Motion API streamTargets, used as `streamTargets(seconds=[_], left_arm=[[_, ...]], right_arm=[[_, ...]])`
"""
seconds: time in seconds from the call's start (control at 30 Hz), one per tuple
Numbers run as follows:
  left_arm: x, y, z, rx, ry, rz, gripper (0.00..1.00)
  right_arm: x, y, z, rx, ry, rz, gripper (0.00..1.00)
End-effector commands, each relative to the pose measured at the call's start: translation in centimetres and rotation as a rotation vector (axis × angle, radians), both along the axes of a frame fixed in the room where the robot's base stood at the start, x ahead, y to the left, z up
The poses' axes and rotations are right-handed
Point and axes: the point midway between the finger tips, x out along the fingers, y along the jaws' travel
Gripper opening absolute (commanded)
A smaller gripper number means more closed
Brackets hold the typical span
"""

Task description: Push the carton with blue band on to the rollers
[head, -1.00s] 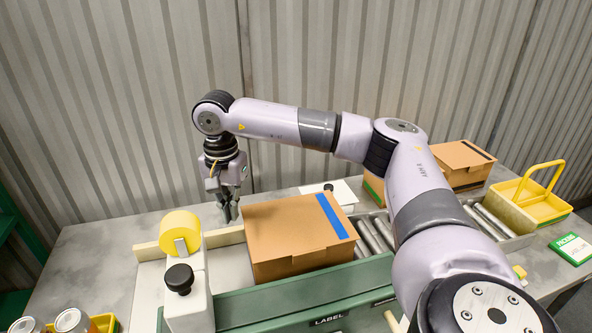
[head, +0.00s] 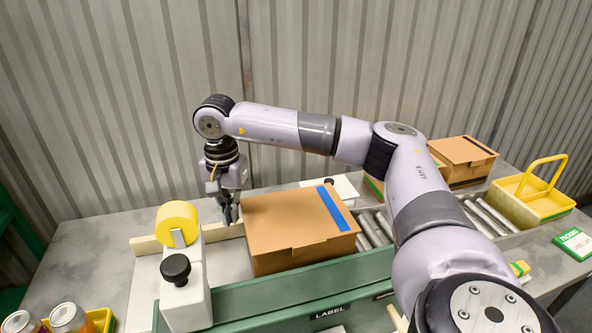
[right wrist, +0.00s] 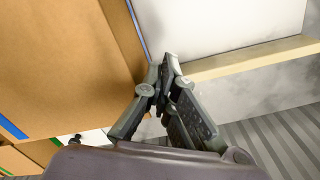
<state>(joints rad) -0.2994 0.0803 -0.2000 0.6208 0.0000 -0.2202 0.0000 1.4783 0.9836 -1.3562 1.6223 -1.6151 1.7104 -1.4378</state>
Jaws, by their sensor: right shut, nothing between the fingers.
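The carton with the blue band (head: 295,235) lies on the conveyor, its right end by the rollers (head: 375,228). The blue band crosses the right end of its top. My right gripper (head: 232,220) is shut and empty, pointing down close to the carton's left side. In the right wrist view the shut fingertips (right wrist: 167,62) are beside the carton's cardboard side (right wrist: 70,60); I cannot tell whether they touch it. My left gripper is not in view.
A labeller with a yellow roll (head: 177,223) and black knob stands left of the carton. Another carton (head: 463,155) and a yellow basket (head: 545,200) are at the right. Cans (head: 68,318) stand front left. My right arm spans above the rollers.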

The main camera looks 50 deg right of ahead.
Motion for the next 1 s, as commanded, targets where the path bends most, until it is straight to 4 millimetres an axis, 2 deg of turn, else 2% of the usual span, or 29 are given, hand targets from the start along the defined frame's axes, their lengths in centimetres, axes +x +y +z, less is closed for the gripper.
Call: streamTargets(seconds=[0.4,0.77,1.0], left_arm=[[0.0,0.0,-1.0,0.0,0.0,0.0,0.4],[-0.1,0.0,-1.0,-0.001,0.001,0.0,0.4],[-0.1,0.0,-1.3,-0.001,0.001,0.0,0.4]], right_arm=[[0.0,0.0,-1.4,0.0,0.001,0.001,0.0],[0.0,0.0,-1.4,0.0,0.0,0.0,0.0],[-0.7,-1.3,-1.5,0.0,0.0,-0.002,0.0]])
